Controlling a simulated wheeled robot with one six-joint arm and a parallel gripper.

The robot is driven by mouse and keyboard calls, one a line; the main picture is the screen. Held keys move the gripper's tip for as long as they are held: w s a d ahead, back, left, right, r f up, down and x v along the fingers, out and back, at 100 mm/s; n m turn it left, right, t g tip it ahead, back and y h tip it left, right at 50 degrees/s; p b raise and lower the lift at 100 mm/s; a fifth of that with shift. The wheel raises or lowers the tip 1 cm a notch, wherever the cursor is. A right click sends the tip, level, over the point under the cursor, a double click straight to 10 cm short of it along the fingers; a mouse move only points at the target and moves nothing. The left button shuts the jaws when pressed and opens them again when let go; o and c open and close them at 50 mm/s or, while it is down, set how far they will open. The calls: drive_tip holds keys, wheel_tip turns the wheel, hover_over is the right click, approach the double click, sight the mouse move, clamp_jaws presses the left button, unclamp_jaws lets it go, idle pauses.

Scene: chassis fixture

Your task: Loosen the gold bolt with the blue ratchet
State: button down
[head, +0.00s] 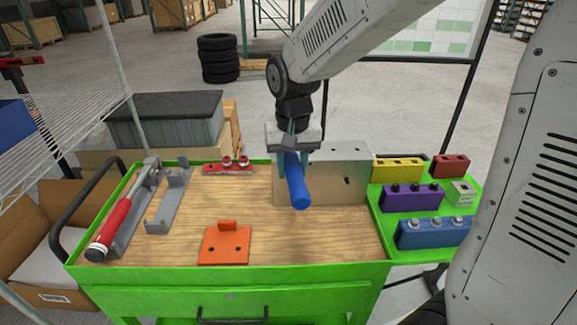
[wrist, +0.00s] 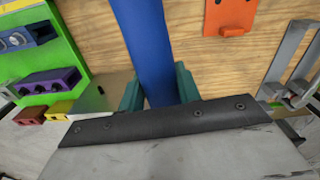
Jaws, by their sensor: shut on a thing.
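The blue ratchet (head: 299,188) shows as a thick blue handle in the head view, its near end tilted down toward the camera above the worktop. My gripper (head: 294,168) is shut on it, with a teal finger on each side of the handle. In the wrist view the blue handle (wrist: 146,45) runs up from between the teal fingers (wrist: 160,88). The ratchet's head is hidden by my gripper. A grey metal block (head: 345,178) with small dark holes stands just behind and right of the handle. I cannot make out the gold bolt in either view.
A red-handled tool (head: 115,218) lies in a grey holder at left, beside an empty grey holder (head: 168,203). An orange bracket (head: 226,246) lies at front. Purple (head: 411,197), blue (head: 432,233) and yellow (head: 397,169) blocks stand on the green side shelf.

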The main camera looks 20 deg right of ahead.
drive_tip(key=shift+s+d+f+n, duration=0.1)
drive_tip(key=shift+d+n, duration=0.3)
drive_tip(key=shift+d, duration=0.2)
drive_tip(key=shift+d, duration=0.1)
drive_tip(key=shift+d+n, duration=0.8)
drive_tip(key=shift+d, duration=0.15)
drive_tip(key=shift+d, duration=0.1)
drive_tip(key=shift+d+n, duration=0.8)
drive_tip(key=shift+d, duration=0.15)
idle(0.3)
drive_tip(key=shift+w+d+n, duration=0.15)
drive_tip(key=shift+d+n, duration=0.25)
drive_tip(key=shift+d, duration=0.1)
drive_tip(key=shift+w+d+n, duration=0.15)
drive_tip(key=shift+d+n, duration=0.25)
drive_tip(key=shift+d, duration=0.1)
